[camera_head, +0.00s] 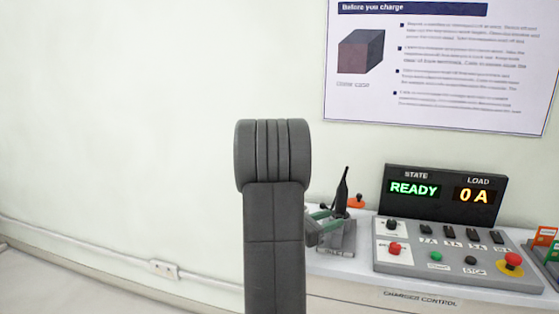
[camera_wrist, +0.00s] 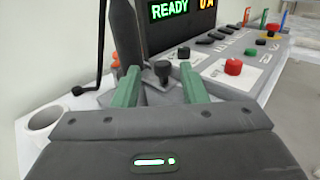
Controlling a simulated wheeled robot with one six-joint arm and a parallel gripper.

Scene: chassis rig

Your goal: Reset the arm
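My gripper (camera_wrist: 160,72) shows in the wrist view with its two green fingers spread apart and nothing held between them. A black knob of the charger control panel (camera_wrist: 236,68) shows in the gap, beyond the fingertips. In the head view my dark grey arm rises in the middle. My gripper is partly hidden behind it, just left of the panel (camera_head: 405,262). I cannot tell whether a fingertip touches anything.
The panel's display (camera_head: 443,195) reads READY and 0 A. A red button (camera_head: 394,248) and a red-and-yellow stop button (camera_head: 512,261) sit on the panel. Orange and green holders (camera_head: 545,237) stand at right. A dark upright object (camera_wrist: 127,35) is close to the left finger. The wall at left is clear.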

